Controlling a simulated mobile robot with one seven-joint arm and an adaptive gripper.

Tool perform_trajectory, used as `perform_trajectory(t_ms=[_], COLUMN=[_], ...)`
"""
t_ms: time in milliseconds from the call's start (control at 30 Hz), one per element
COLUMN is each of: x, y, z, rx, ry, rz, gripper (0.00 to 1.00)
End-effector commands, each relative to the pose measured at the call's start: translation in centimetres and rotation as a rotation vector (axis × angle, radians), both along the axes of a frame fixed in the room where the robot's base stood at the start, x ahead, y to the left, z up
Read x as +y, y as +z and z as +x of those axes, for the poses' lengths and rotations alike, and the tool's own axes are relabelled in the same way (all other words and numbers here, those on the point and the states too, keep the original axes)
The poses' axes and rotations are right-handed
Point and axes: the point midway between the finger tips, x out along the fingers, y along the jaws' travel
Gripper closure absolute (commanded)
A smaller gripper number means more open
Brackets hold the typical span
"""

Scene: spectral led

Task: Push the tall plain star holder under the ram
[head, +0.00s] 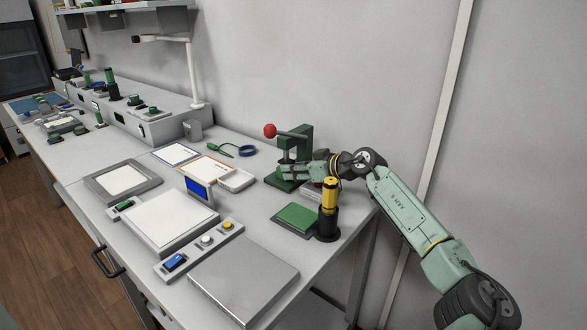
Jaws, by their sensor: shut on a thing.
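The press (305,145) is green, with a grey lever and a red ball knob (270,131), and stands at the back right of the bench. My gripper (287,172) reaches in from the right, low in front of the press, with its fingertips over the press base (287,184). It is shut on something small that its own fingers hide. The ram is mostly hidden behind the gripper and too small to make out. I cannot pick out the tall plain star holder by its shape in this view.
A yellow cylinder in a black stand (328,222) stands close in front of my wrist, beside a green mat (297,218). An orange-edged card (202,168) and a white tray (236,181) lie left of the press. A metal plate (244,279) lies at the front.

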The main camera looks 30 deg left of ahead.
Motion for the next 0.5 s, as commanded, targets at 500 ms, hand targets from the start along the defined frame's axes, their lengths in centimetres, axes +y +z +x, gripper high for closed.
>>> perform_trajectory(t_ms=[500], x=[-0.02], y=[-0.01], z=[0.55], rx=[0.0], ry=[0.001], rz=[0.0], gripper=[0.67])
